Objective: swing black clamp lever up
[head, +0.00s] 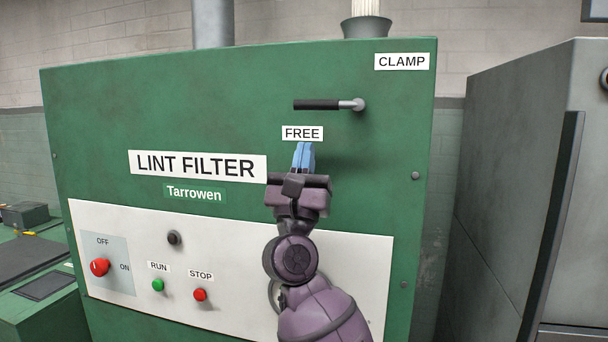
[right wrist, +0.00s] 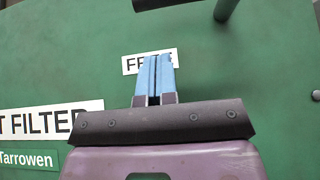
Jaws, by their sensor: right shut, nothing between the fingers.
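The black clamp lever (head: 317,104) lies level on the upper right of the green lint filter cabinet (head: 110,110), its grip pointing left from a grey pivot (head: 359,104). A "FREE" label (head: 302,133) is just below the grip. My right gripper (head: 305,146) is shut and empty, its blue fingertips below the lever and apart from it, by the lower edge of the label. In the right wrist view the blue fingers (right wrist: 155,75) are together and cover part of the label; the lever grip (right wrist: 160,3) shows at the top edge. My left gripper is not in view.
A "CLAMP" label (head: 401,62) is at the cabinet's top right. Below left is a white panel (head: 120,235) with a red switch (head: 100,267), a green RUN button (head: 158,285) and a red STOP button (head: 200,294). A grey cabinet (head: 510,180) stands at right.

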